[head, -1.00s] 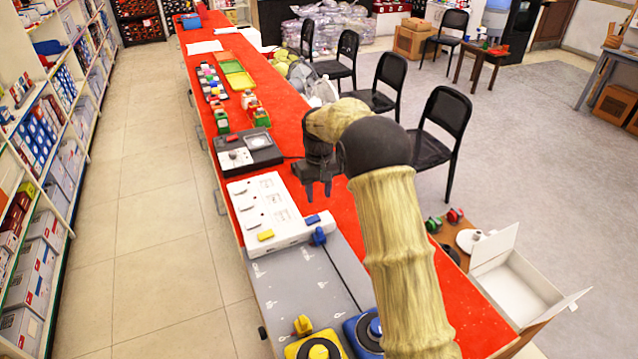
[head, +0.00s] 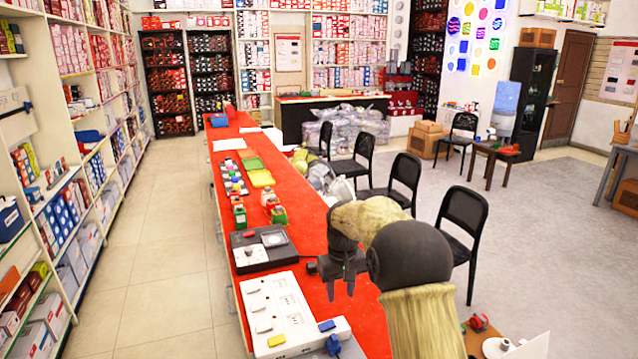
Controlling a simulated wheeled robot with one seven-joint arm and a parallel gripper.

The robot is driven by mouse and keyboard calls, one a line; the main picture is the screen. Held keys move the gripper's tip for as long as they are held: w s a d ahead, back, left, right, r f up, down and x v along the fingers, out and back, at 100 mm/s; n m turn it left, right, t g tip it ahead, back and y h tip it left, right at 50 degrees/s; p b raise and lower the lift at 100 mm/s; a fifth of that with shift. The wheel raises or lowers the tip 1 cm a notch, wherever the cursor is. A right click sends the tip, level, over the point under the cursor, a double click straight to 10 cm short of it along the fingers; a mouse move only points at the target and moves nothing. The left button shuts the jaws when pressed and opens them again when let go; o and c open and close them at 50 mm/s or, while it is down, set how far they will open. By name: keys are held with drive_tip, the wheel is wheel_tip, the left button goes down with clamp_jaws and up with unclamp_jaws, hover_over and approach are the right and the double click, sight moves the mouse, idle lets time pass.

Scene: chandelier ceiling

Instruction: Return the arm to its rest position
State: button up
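My gripper (head: 343,287) hangs fingers-down over the red counter (head: 318,213), just right of the white socket panel (head: 278,312). Its dark fingers look spread a little apart, with nothing seen between them. My arm is bent, with its tan and black links filling the lower right of the head view. How far the fingertips are above the counter is hard to tell.
A black device with a white plate (head: 262,252) lies on the counter left of my gripper. Several black chairs (head: 465,222) line the counter's right side. Stocked shelves (head: 75,185) stand left, beyond a clear tiled aisle (head: 165,240).

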drive_tip(key=s+d+m+t, duration=0.1)
drive_tip(key=s+d, duration=0.3)
drive_tip(key=s, duration=1)
drive_tip(key=s+d+f+m+t, duration=0.1)
drive_tip(key=s+d, duration=0.4)
drive_tip(key=s, duration=0.9)
drive_tip(key=shift+d+f+m, duration=0.2)
drive_tip(key=shift+m, duration=0.6)
drive_tip(key=shift+s+a, duration=0.1)
drive_tip(key=shift+s, duration=0.15)
